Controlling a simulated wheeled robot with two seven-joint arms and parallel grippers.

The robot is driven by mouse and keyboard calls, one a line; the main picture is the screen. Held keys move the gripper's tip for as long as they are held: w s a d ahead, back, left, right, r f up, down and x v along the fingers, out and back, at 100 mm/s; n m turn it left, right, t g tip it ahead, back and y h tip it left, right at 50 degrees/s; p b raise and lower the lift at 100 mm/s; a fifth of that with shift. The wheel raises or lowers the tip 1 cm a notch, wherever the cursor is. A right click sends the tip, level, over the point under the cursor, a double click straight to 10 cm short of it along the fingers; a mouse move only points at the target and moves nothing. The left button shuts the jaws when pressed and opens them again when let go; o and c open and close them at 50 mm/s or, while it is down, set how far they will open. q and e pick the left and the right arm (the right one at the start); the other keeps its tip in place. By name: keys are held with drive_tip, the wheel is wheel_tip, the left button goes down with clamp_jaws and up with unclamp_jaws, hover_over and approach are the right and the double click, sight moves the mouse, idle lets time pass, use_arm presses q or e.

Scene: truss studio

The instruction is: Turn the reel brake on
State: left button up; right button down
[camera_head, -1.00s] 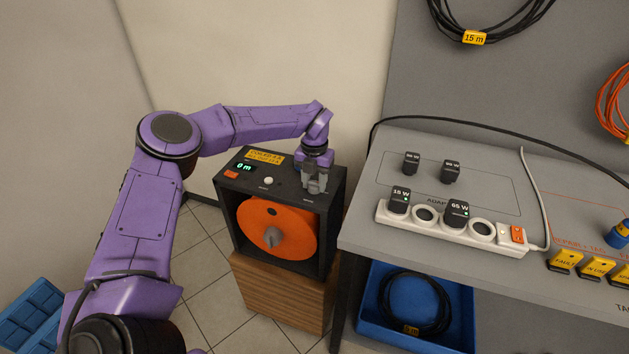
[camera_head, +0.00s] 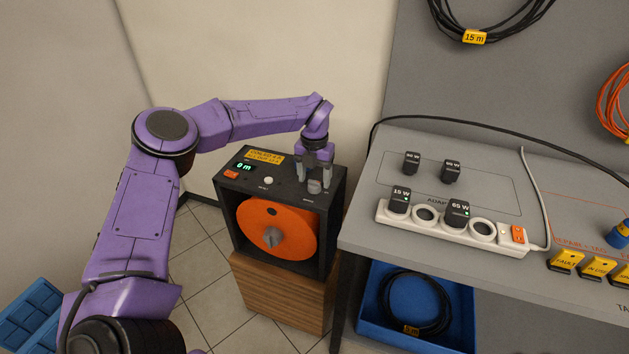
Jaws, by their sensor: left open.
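The cable reel box (camera_head: 228,210) is a dark case with an orange reel disc (camera_head: 290,222) and a grey hub in its open front. Its top panel has a lit display reading 0 m (camera_head: 245,167), an orange switch (camera_head: 231,174), a white round button (camera_head: 268,180) and a grey knob (camera_head: 314,186) at the right. My left gripper (camera_head: 313,184) points down over the right of the panel. Its fingers are open, one on each side of the grey knob; I cannot tell whether they touch it. My right gripper is out of view.
The box stands on a wooden block (camera_head: 280,292). The grey bench (camera_head: 400,235) is close on the right, with a white power strip (camera_head: 440,227) and black adapters. A blue bin (camera_head: 375,330) holding a black cable is under the bench.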

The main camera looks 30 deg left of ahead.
sight(315, 181)
use_arm(q)
wheel_tip(315, 181, up, 9)
drive_tip(key=shift+b, duration=0.45)
drive_tip(key=shift+f, duration=0.1)
